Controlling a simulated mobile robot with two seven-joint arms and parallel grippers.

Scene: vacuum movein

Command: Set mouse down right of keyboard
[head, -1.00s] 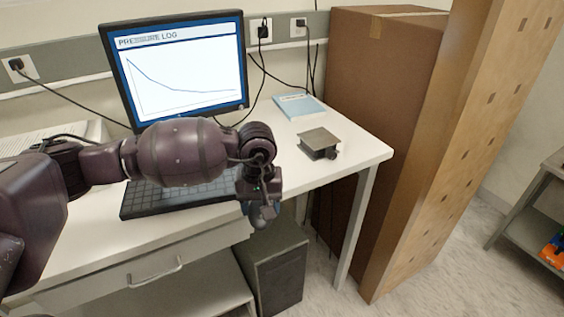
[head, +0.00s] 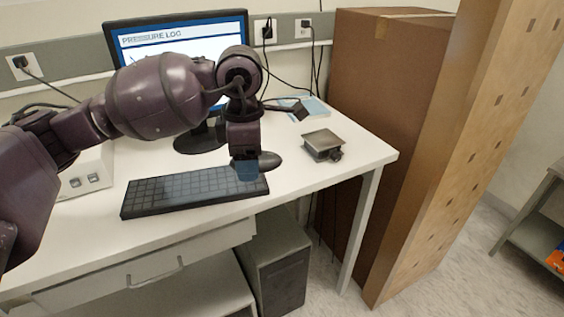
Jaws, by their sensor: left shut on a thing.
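The dark keyboard (head: 185,192) lies on the white desk in front of the monitor. The dark, rounded mouse (head: 270,160) is at the keyboard's right end, partly behind my fingers. My left gripper (head: 247,168) points down there and is shut on the mouse. The gripper covers the keyboard's far right corner. I cannot tell whether the mouse touches the desk. My right gripper is not in view.
A small grey metal-topped device (head: 322,144) stands to the right of the mouse. A blue booklet (head: 316,108) lies behind it. The monitor (head: 180,40) is behind my arm. The desk's front right (head: 300,178) is clear. A tall brown carton (head: 380,90) borders the desk.

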